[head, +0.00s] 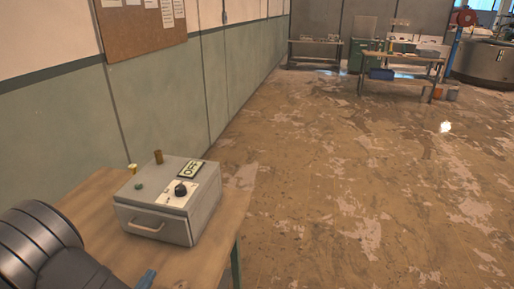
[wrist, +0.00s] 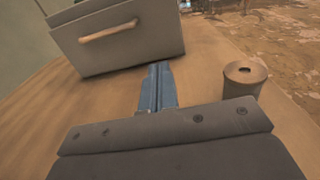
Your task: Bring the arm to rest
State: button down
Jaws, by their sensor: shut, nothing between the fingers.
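My gripper (wrist: 158,75) is shut and empty, its two blue fingers pressed together in the wrist view. The fingers point at the lower front of a grey metal box (wrist: 120,48) with a bar handle, and appear to end just short of it, over the wooden table (wrist: 205,65). In the head view the blue finger (head: 147,279) shows at the bottom edge, in front of the same box (head: 160,215). The dark arm at the lower left is mine. The rest of my gripper is out of the head view.
The box top carries a black knob (head: 181,189), an "OFF" display (head: 191,169), a green button (head: 139,186) and a brown cylinder (head: 158,157). A brown can-like cylinder (wrist: 243,80) stands right of my fingers. The floor (head: 340,200) right of the table is clear; workbenches (head: 400,62) stand far back.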

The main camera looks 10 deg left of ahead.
aim_at(177, 233)
jog(key=w, duration=1.4)
